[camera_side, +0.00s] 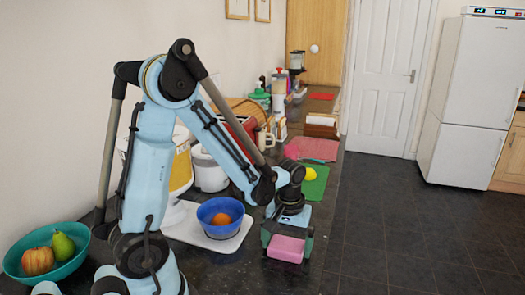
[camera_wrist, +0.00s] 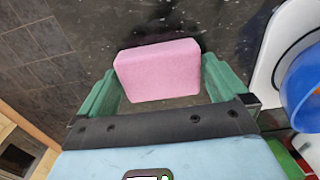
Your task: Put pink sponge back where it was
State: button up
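The pink sponge (camera_side: 286,248) is between the two green fingers of my gripper (camera_side: 287,243), low at the front of the dark counter. In the wrist view the sponge (camera_wrist: 158,70) lies across the space between the fingertips of my gripper (camera_wrist: 160,72). Its two ends appear to meet the fingertips, with narrow gaps nearer the finger bases. My gripper looks shut on it. Whether the sponge's underside touches the counter cannot be told.
Behind are a green mat (camera_side: 316,185) with a yellow ball (camera_side: 309,174) and a pink mat (camera_side: 312,148). The counter's right edge drops to the floor.

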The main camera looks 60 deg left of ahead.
aim_at(287, 244)
jog(key=shift+r, duration=0.1)
notch_tip(287, 244, up, 12)
jog(key=s+d+r+m+t, duration=0.1)
jog(key=s+d+m+t, duration=0.1)
jog(key=d+m+t, duration=0.4)
jog(key=m+t, duration=0.1)
jog(key=m, duration=0.2)
jog(key=shift+d, duration=0.2)
dwell(0.5)
dwell(1.4)
